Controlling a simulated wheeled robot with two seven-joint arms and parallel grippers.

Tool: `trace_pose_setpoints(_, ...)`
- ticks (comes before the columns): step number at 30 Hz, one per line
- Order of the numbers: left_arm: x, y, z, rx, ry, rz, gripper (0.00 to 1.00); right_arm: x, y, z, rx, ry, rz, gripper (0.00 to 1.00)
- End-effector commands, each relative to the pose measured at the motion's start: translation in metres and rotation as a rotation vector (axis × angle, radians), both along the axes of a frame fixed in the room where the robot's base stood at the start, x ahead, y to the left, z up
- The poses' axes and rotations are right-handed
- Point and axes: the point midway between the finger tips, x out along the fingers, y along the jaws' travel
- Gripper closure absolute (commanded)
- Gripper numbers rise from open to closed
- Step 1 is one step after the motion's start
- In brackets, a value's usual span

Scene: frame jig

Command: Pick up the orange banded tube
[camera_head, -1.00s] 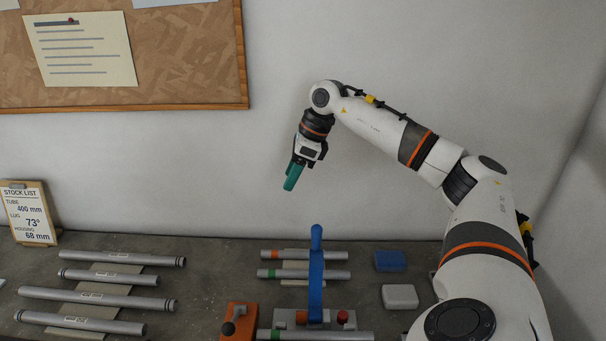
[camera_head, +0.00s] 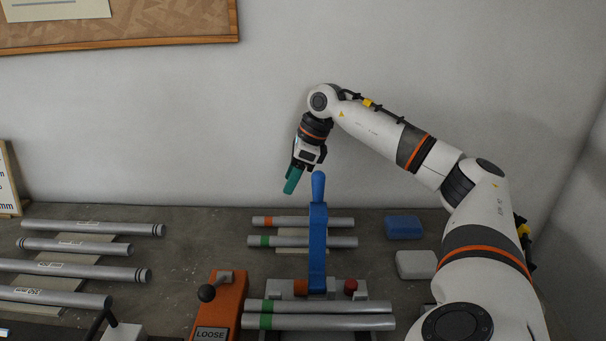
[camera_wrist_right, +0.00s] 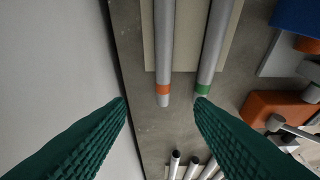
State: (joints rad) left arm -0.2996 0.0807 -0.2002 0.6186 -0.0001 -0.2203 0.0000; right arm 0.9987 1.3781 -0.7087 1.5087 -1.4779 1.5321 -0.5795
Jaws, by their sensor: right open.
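The orange banded tube (camera_head: 322,222) is a grey tube with an orange band near its left end. It lies on a pale rest at the back of the bench, behind a green banded tube (camera_head: 330,242). The blue upright lever (camera_head: 318,240) hides part of both tubes. My right gripper (camera_head: 292,181) hangs above and behind the tubes, apart from them, with green fingers. In the right wrist view the open, empty fingers (camera_wrist_right: 160,108) point towards the banded end of the orange banded tube (camera_wrist_right: 164,45), with the green banded tube (camera_wrist_right: 214,45) beside it. My left gripper is out of view.
Several grey tubes (camera_head: 90,228) lie at the left. Two more green banded tubes (camera_head: 330,322) lie in front of the blue lever. An orange block marked LOOSE (camera_head: 222,305), a blue block (camera_head: 403,227) and a pale grey block (camera_head: 416,264) stand nearby. A wall closes the back.

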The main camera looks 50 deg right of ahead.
Motion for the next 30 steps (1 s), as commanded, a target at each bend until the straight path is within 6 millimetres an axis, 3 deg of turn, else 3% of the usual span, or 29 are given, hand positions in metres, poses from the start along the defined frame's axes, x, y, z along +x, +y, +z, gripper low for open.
trace_pose_setpoints(9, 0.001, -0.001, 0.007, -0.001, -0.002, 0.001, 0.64, 0.015, 0.013, -0.047, 0.001, 0.005, 0.002, 0.52)
trace_pose_setpoints(17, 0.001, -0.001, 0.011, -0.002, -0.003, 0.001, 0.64, 0.02, 0.019, -0.066, 0.001, 0.003, 0.002, 0.52)
trace_pose_setpoints(24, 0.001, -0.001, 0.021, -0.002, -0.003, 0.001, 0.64, 0.028, 0.031, -0.099, 0.001, 0.003, 0.001, 0.52)
trace_pose_setpoints(30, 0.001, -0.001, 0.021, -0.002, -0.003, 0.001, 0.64, 0.031, 0.033, -0.109, 0.0, 0.001, 0.0, 0.52)
